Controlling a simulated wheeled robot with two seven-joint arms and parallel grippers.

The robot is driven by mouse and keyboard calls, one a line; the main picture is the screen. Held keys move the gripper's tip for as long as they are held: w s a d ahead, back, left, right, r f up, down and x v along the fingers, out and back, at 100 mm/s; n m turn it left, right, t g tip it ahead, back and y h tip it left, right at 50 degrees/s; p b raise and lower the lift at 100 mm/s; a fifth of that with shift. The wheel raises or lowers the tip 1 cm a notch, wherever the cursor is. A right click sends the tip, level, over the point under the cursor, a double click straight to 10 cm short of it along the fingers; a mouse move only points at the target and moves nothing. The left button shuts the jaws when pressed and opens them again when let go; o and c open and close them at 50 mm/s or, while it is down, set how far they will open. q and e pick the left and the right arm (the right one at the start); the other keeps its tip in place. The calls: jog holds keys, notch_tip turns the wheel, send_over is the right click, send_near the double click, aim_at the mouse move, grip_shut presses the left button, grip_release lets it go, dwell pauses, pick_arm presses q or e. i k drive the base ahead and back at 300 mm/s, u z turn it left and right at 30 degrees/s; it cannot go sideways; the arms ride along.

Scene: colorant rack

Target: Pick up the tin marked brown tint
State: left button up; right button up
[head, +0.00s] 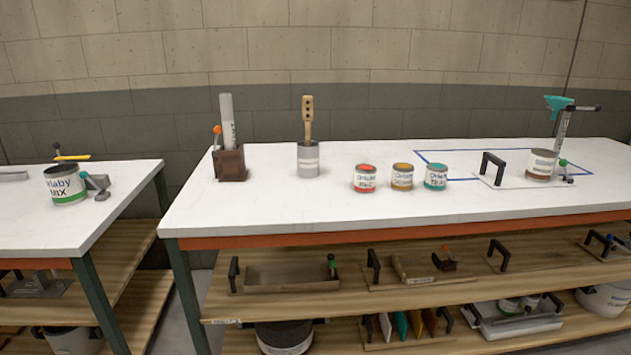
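Three small open tins stand in a row on the white worktop: one with red contents (365,179), one with ochre contents (402,177) and one with teal contents (436,177). A grey-rimmed tin with a brown lower band (541,165) stands farther right, on a white plate under a stand (560,130) with a teal top. No label is sharp enough to read as brown tint; the brown band is the closest match by colour. Neither of my grippers is in view.
A grey can with a wooden-handled tool (308,160) and a brown holder with a white tube (230,164) stand left on the worktop (270,215). A black handle (491,167) rises left of the stand. The left table (110,190) is separated by a gap. Shelves below hold trays.

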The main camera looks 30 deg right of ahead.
aim_at(542, 160)
jog(key=u, duration=0.95)
jog(key=k, duration=1.45)
jog(key=z, duration=1.85)
